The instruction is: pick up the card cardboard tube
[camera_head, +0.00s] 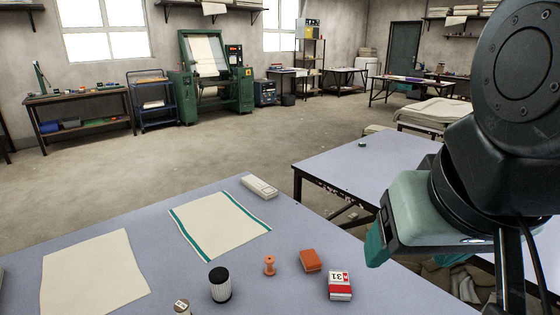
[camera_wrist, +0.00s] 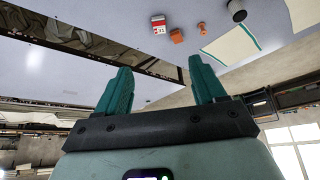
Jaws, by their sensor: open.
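I cannot tell surely which one is the tube. My gripper (camera_head: 376,246) hangs right of these things, above the near table's right side. In the wrist view its two teal fingers (camera_wrist: 160,66) are spread, with nothing between them.
On the near table (camera_head: 400,298) are an orange spool (camera_head: 269,265), an orange block (camera_head: 311,260), a red-white "31" box (camera_head: 340,286), a green-striped cloth (camera_head: 218,222), a plain cloth (camera_head: 94,275) and a pale device (camera_head: 259,187). A second table (camera_head: 375,165) stands behind.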

